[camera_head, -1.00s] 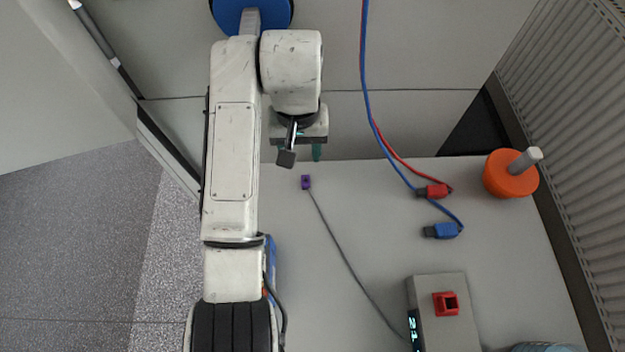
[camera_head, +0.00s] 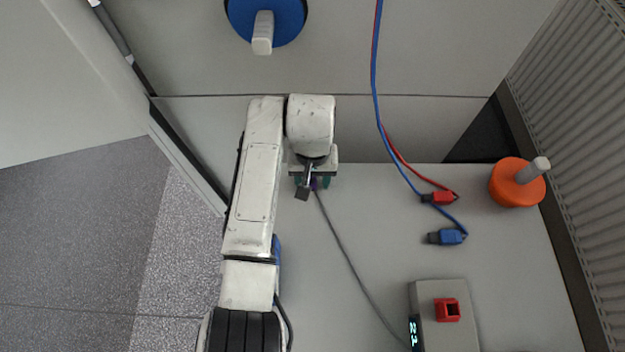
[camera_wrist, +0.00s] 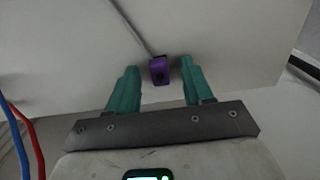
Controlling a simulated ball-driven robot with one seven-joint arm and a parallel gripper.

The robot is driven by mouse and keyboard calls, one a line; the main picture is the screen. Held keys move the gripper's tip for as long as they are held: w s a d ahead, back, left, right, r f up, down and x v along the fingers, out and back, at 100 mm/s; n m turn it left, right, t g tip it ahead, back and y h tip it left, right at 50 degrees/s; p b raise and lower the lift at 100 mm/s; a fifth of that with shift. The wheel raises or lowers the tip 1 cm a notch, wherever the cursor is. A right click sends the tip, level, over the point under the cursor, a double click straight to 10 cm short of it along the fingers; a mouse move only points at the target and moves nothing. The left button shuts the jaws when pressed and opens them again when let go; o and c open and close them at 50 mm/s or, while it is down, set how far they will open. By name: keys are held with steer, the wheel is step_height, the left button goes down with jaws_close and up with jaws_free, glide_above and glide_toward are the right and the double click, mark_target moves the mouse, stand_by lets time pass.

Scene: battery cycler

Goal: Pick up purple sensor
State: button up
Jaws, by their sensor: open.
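The purple sensor (camera_wrist: 159,70) is a small block with a dark round hole and a grey cable, lying on the light grey table top. In the wrist view it sits between the tips of my gripper's two teal fingers (camera_wrist: 160,76), with a gap on each side. In the head view my gripper (camera_head: 313,182) is over the table's back edge, and only a bit of the purple sensor (camera_head: 314,184) shows beneath it. My gripper is open and holds nothing. Its height above the table is hard to tell.
The grey cable (camera_head: 350,265) runs to a grey box with a display (camera_head: 440,318) and a red socket (camera_head: 447,310). Red (camera_head: 438,198) and blue (camera_head: 446,237) plugs and an orange knob-like piece (camera_head: 516,183) lie to the right. A blue disc (camera_head: 285,15) is on the back panel.

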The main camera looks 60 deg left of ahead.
jaws_close()
stand_by(0.4)
steer(key=shift+r, duration=0.1)
steer(key=shift+r, duration=0.2)
step_height(320, 180, up, 2)
steer(key=shift+r, duration=0.1)
steer(key=s+d+r+p, duration=0.2)
steer(key=s+r+p, duration=0.4)
steer(key=s+r, duration=0.4)
steer(key=shift+s, duration=1.9)
